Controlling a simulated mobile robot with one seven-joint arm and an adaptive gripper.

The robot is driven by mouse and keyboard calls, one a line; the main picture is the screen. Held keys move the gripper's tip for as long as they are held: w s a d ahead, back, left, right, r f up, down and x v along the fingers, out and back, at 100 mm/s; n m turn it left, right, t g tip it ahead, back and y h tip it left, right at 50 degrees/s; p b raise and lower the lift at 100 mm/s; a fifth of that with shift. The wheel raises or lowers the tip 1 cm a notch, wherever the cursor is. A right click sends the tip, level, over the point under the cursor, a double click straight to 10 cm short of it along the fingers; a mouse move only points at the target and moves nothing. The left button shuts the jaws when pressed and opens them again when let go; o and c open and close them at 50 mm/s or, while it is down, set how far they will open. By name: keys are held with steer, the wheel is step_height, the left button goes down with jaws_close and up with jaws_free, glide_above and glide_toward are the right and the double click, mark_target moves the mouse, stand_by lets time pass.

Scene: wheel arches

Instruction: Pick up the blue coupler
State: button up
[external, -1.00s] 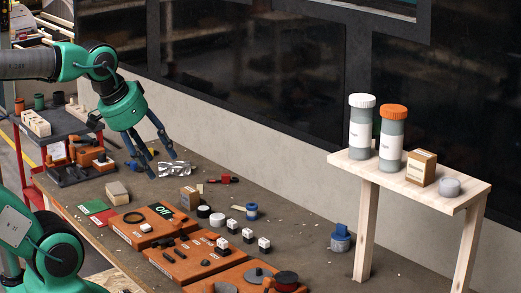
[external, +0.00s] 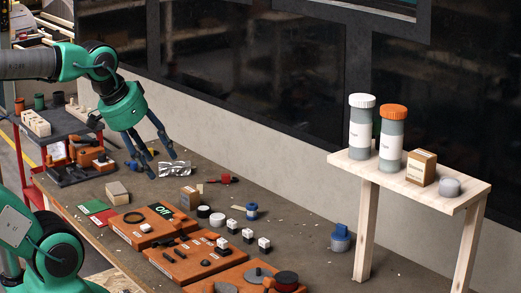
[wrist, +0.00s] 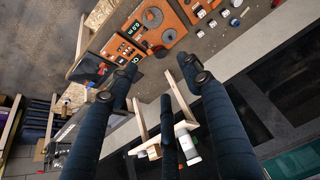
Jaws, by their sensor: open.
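Two blue parts stand on the brown workbench (external: 300,233), and I cannot tell for sure which is the coupler. A small blue cylinder with a pale middle (external: 251,211) stands near the bench's middle. A larger blue-and-grey part (external: 340,238) stands further right, near the shelf. My gripper (external: 161,166) hangs at the left over the bench's far end, its dark fingers spread and empty, well apart from both parts. In the wrist view my gripper (wrist: 160,70) shows its long fingers apart with nothing between them.
Orange trays (external: 143,228) with black parts line the front of the bench. Several black-and-white blocks (external: 248,236) and a cardboard box (external: 189,197) stand behind them. Crumpled foil (external: 175,168) lies by my fingers. A wooden shelf (external: 459,192) with bottles rises at the right.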

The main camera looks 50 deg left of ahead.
steer(key=shift+o, duration=0.6)
steer(key=w+a+f+b, duration=0.1)
steer(key=w+a, duration=0.3)
steer(key=w, duration=0.6)
steer(key=w+a+f+m, duration=0.15)
steer(key=w+a, duration=0.25)
steer(key=w, duration=0.7)
steer(key=w+a+f+b, duration=0.15)
steer(key=w+a, duration=0.25)
steer(key=w, duration=0.6)
steer(key=w+a+f, duration=1)
steer(key=a+f, duration=0.1)
steer(key=f, duration=0.2)
steer(key=w+a+f+g, duration=0.1)
steer(key=w+a+f, duration=0.8)
steer(key=a+f, duration=0.3)
step_height(320, 180, down, 2)
steer(key=shift+w+a+f+h, duration=0.1)
steer(key=shift+w+a+h, duration=0.15)
steer(key=shift+w+h, duration=0.1)
